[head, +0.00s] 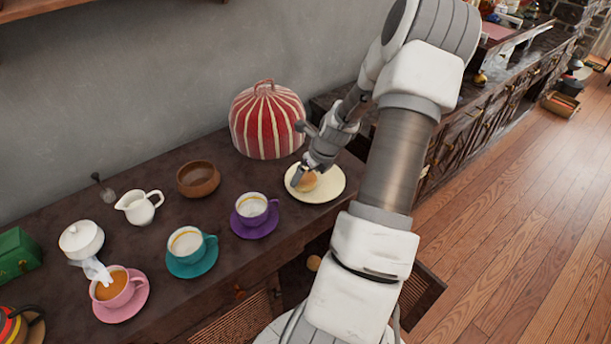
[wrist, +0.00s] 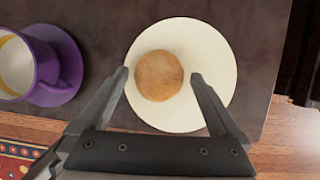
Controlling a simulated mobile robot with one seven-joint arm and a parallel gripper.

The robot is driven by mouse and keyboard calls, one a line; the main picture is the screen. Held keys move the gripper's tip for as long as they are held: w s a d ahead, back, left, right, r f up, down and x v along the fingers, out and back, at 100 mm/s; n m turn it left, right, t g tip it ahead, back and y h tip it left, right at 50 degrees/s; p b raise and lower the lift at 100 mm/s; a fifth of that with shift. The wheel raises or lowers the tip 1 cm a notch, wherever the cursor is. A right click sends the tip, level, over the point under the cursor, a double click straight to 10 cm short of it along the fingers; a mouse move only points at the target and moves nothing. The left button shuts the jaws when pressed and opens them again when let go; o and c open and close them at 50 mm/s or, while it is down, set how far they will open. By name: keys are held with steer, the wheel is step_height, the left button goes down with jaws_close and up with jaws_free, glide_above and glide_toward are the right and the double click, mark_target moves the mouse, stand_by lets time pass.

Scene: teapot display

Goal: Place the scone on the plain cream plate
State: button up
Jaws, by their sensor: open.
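The scone (head: 307,182) is round and golden brown. It rests on the plain cream plate (head: 326,191), on the left part of it in the head view. In the wrist view the scone (wrist: 159,75) lies on the cream plate (wrist: 215,60), a little left of its middle. My gripper (head: 297,178) is at the plate in the head view. In the wrist view its two fingers (wrist: 158,75) are spread apart, with the scone between and slightly beyond the tips. The gripper is open and does not appear to grip the scone.
A purple cup (head: 252,206) on a purple saucer stands left of the plate. A red striped tea cosy (head: 267,125) stands behind. A wooden bowl (head: 198,179), white jug (head: 139,206), teal cup (head: 190,245) and pink cup (head: 115,288) are further left. The counter's front edge is close by.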

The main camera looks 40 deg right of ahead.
steer(key=p+v, duration=0.1)
steer(key=v, duration=0.8)
steer(key=shift+s+r+p, duration=0.15)
steer(key=shift+r+p, duration=0.15)
steer(key=shift+r, duration=0.1)
steer(key=shift+a, duration=0.1)
